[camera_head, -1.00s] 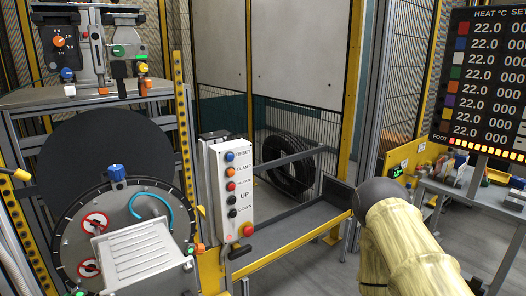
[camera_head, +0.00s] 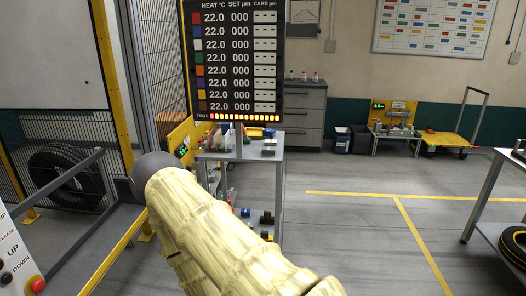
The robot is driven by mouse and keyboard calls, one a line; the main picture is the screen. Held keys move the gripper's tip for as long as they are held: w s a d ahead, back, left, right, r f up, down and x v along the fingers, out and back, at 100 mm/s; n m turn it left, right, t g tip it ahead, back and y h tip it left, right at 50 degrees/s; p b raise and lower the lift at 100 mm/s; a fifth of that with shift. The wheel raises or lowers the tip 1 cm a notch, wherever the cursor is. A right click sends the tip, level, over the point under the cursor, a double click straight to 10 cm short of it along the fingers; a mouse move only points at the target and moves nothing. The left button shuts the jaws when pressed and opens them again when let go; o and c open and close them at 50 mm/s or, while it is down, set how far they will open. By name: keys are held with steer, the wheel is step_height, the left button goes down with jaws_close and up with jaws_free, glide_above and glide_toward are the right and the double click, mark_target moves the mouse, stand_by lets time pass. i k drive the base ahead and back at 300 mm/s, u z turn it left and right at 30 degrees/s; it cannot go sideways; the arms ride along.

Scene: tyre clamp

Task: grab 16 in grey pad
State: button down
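A small metal work stand (camera_head: 283,160) stands just beyond my arm, left of centre, with several small coloured and grey blocks on its top. One grey block (camera_head: 268,146) lies near the right end of that top; I cannot tell whether it is the 16 in pad. More small parts sit on its lower levels, too small to identify. My gripper is not in view.
A temperature display (camera_head: 236,60) rises behind the stand. A control box (camera_head: 18,255) with a red button and a tyre (camera_head: 66,176) are at left. A yellow cart (camera_head: 448,140) stands far right; a table (camera_head: 510,158) is at the right edge. Floor between is clear.

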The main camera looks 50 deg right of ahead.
mark_target(265, 150)
steer(key=z, duration=1.95)
steer(key=i, duration=2.1)
steer(key=u, duration=0.4)
